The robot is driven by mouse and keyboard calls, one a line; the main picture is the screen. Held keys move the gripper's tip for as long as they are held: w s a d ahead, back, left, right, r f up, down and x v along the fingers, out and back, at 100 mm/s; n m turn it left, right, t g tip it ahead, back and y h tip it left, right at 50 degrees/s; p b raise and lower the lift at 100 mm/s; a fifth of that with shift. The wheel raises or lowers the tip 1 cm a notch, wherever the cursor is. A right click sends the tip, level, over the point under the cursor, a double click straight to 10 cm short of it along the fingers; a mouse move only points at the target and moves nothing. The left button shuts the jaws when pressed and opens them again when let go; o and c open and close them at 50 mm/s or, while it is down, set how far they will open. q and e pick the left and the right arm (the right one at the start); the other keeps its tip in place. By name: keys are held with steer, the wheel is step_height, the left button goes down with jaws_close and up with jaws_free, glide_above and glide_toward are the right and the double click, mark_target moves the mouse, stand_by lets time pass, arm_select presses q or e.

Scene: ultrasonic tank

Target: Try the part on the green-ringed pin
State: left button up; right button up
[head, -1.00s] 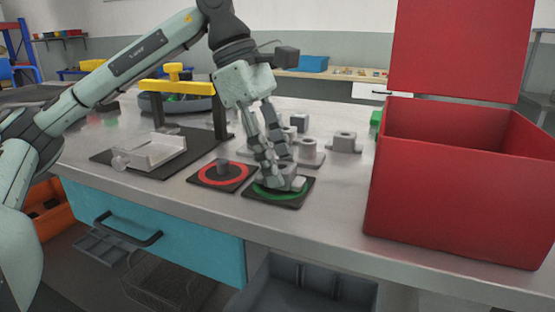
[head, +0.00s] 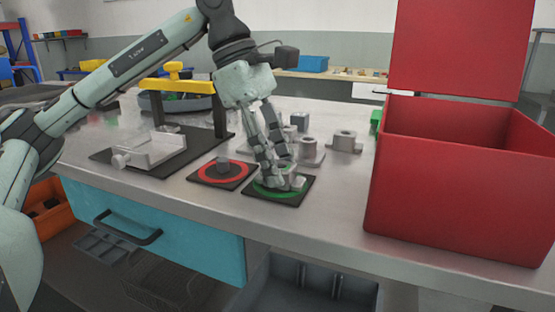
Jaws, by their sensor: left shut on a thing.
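My left gripper (head: 279,186) points down over the green-ringed pad (head: 296,200) and is shut on a grey metal part (head: 297,182). The part sits low, at the middle of the green ring. The pin there is hidden by the part and the fingers, so I cannot tell how far the part is over it. The red-ringed pad (head: 240,180) lies just to the left, with its grey pin (head: 223,164) standing bare. My right gripper is not in view.
Several similar grey parts, one of them a block with a hole (head: 344,141), stand behind the gripper. A large open red box (head: 455,210) stands at the right. A grey fixture (head: 155,150) on a dark plate is at the left. The table's front edge is close to the pads.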

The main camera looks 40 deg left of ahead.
mark_target(291, 168)
arm_select(q)
steer(key=shift+f, duration=0.1)
stand_by(0.3)
steer(key=shift+r+p, duration=1.75)
steer(key=shift+r, duration=0.55)
steer(key=shift+r+p, duration=0.6)
steer(key=shift+r, duration=0.1)
step_height(291, 168, up, 3)
steer(key=shift+f+p, duration=0.2)
steer(key=shift+p, duration=0.6)
